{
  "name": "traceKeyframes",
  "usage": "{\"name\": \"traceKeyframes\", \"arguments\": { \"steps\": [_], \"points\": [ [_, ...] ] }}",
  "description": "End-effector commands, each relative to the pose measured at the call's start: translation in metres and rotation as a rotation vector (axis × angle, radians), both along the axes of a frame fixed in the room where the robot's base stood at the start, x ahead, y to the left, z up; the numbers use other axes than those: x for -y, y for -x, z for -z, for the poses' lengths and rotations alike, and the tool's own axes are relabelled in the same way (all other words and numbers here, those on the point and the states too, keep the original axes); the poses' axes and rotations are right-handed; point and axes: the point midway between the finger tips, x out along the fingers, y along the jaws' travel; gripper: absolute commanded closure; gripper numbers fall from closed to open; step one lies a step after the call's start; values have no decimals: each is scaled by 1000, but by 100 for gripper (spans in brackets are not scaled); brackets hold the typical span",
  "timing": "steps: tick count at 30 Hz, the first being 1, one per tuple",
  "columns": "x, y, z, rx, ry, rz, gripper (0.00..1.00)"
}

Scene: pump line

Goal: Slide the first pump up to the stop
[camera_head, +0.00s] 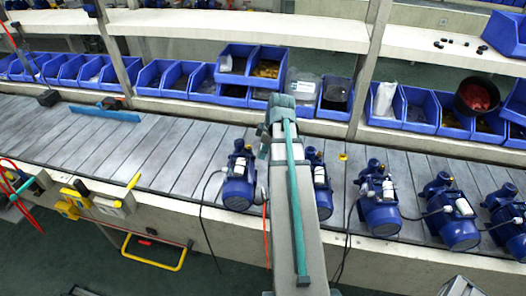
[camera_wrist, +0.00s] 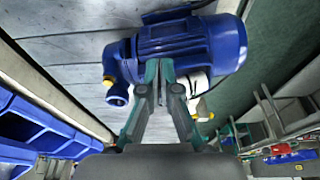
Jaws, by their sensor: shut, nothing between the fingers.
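The first pump (camera_head: 238,180), blue with a white label box, stands at the left end of the pump row on the slatted line. The same pump seems to fill the upper middle of the wrist view (camera_wrist: 190,48). My gripper (camera_wrist: 160,64) is shut and empty, its fingertips close against the pump's near side; I cannot tell if they touch. In the head view my arm hides most of the gripper. A teal bar (camera_head: 105,113), apparently the stop, lies on the line well to the left of the pump.
Several more blue pumps (camera_head: 378,200) stand to the right, one partly behind my arm. Blue bins (camera_head: 160,77) line the back shelf. The slats (camera_head: 150,150) between the first pump and the bar are clear. Cables hang over the front edge.

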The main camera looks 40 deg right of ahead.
Motion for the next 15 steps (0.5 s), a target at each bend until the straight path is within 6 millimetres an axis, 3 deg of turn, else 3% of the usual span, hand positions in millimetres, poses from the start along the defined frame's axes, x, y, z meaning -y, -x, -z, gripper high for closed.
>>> {"name": "traceKeyframes", "arguments": {
  "steps": [15],
  "points": [
    [0,0,61,0,1,0,100]
  ]
}}
